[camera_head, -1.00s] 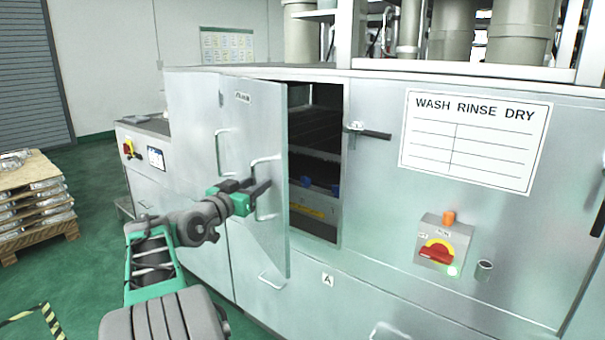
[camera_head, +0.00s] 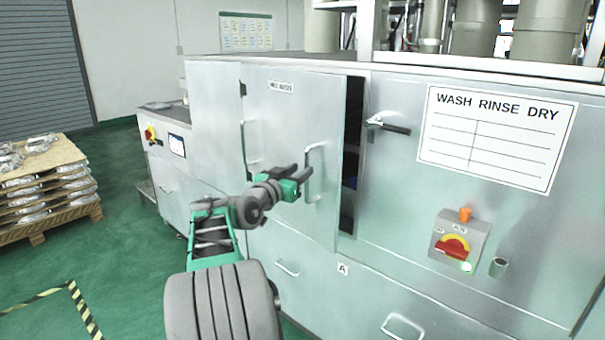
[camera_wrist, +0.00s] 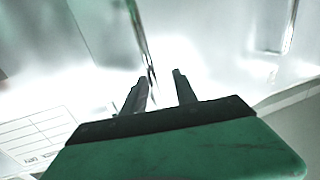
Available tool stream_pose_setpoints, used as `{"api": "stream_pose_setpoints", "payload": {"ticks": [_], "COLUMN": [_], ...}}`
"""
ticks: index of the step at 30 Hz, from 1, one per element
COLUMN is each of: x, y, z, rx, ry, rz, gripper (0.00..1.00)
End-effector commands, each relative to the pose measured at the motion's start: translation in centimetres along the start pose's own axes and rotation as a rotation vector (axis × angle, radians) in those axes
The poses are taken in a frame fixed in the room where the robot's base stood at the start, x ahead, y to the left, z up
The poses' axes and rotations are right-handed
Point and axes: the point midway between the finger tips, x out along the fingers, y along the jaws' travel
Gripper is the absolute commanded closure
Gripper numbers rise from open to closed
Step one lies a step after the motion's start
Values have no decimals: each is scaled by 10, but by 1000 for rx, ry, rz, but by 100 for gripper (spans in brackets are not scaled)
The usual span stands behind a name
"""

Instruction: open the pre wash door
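The pre wash door (camera_head: 290,120) is a silver panel with a small label at its top. It stands ajar, with a narrow dark gap along its right edge. Its upright bar handle (camera_head: 309,175) is near that edge. My gripper (camera_head: 306,172) is right beside the handle in the head view; whether it touches it I cannot tell.
A latch lever (camera_head: 388,125) sticks out right of the opening. A red and yellow switch box (camera_head: 459,240) is on the right panel. A pallet of castings (camera_head: 45,190) stands at the far left. Green floor (camera_head: 125,235) is clear between pallet and machine.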

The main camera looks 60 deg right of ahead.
Motion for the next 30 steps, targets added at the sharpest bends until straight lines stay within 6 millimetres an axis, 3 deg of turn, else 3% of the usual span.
{"api": "stream_pose_setpoints", "payload": {"ticks": [24,30], "x": [-66,-75], "y": [-11,-12], "z": [2,1], "rx": [1,0], "ry": [1,0], "rz": [-1,1], "gripper": [66,66]}}
